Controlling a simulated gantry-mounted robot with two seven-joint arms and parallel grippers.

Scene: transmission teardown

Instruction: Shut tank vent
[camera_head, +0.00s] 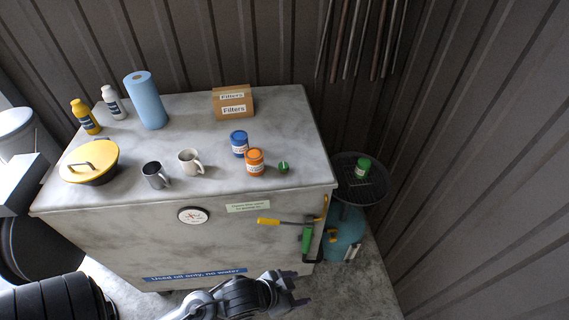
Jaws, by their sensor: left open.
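The tank is a large pale, marbled box (120,235) with a flat top and a blue strip (195,275) reading "Used oil only, no water". A small green knob or cap (283,168) sits on its top near the right front edge; I cannot tell whether it is the vent or how it is set. A yellow lid with a handle (90,160) sits at the top's left. My left gripper (296,289) is open and empty, low in front of the tank, well below the green knob. My right gripper is not in view.
Blue (239,143) and orange (255,162) jars stand beside the green knob. Two mugs (190,161), bottles, a blue roll and a Filters box (233,102) are on top. Yellow- and green-handled items (306,240) are at the front. A black dish (350,168) stands right.

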